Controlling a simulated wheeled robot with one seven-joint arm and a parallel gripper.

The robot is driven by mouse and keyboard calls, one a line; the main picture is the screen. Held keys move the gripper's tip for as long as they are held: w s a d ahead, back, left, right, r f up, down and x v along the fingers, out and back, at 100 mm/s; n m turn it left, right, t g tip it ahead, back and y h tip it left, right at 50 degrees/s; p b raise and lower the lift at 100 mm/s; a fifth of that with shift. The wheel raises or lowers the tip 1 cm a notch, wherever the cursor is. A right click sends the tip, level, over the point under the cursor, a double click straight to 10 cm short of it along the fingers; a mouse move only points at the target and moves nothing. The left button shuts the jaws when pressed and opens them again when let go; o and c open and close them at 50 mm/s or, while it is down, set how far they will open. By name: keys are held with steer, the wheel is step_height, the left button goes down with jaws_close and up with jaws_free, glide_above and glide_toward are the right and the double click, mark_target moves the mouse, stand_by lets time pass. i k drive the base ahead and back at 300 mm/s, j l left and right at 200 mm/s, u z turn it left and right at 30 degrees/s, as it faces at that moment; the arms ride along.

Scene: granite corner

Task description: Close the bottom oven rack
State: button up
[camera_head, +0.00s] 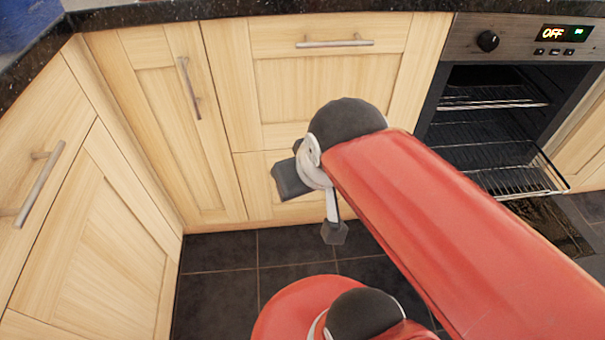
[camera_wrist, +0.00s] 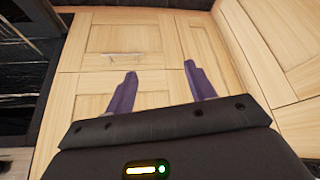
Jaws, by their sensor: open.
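The oven (camera_head: 470,42) stands at the right in the head view, its interior exposed. Its bottom rack (camera_head: 515,179) is a wire shelf that sticks out past the front of the cavity. The upper rack (camera_head: 495,104) sits higher and farther in. My gripper (camera_wrist: 161,84) is open and empty in the wrist view, its two dark fingers apart in front of light wood cabinet fronts. In the head view my gripper is left of the oven, well apart from the racks, and partly hidden by my arm. In the wrist view, part of the oven (camera_wrist: 22,65) shows at the left edge.
A wooden drawer front (camera_head: 325,75) and a corner cabinet door (camera_head: 175,120) with metal handles stand behind and left of my arm. A dark glassy panel (camera_head: 545,222), apparently the lowered oven door, lies below the bottom rack. Dark tiled floor (camera_head: 215,275) is clear at lower left.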

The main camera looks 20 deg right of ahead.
mark_target(546, 192)
steer(key=z, duration=2.4)
steer(key=i+l+z, duration=0.1)
steer(key=z, duration=0.45)
steer(key=i, duration=0.05)
